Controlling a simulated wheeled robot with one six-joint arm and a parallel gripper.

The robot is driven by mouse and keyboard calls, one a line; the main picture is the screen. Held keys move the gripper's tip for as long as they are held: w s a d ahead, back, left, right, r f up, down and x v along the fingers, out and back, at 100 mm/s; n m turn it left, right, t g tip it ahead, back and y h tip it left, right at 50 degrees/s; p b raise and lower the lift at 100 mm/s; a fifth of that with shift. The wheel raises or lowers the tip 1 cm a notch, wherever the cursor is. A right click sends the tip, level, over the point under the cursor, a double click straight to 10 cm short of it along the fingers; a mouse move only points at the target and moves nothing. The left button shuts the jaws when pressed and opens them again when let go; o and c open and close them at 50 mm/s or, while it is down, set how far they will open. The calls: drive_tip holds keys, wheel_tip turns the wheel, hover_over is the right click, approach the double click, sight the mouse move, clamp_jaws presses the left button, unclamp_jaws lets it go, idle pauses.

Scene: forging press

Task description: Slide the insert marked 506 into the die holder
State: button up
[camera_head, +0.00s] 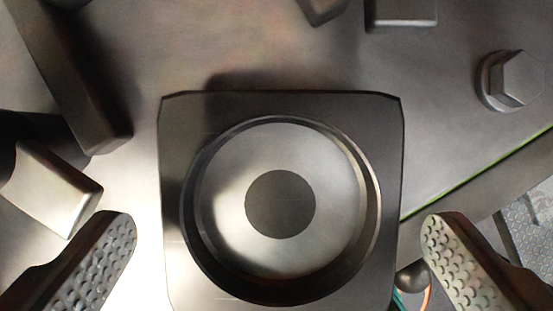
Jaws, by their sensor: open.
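A dark square block (180,130) with chamfered corners lies on the metal plate in the middle of the view. It has a round recess with a lighter disc floor (225,190) and a darker circle at its centre. No number shows on it, so I cannot tell whether it is the insert marked 506 or the die holder. My gripper (279,240) is open, with one studded finger at the lower left of the block and one at the lower right. Both fingertips are apart from the block's sides. The block's lower edge is at or beyond the picture's bottom.
A hex bolt (513,78) stands on the metal plate (450,130) at the upper right. A dark bar (75,80) and a metal block (50,185) are at the left. Two blocks show at the top edge. A small ball-shaped part (411,278) and coloured wires lie near the right finger.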

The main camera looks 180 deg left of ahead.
drive_tip(key=shift+w+f, duration=0.25)
drive_tip(key=shift+f, duration=0.4)
drive_tip(key=c, duration=1.8)
drive_tip(key=shift+r, duration=0.1)
drive_tip(key=shift+c, duration=0.8)
drive_tip(key=shift+r, duration=0.1)
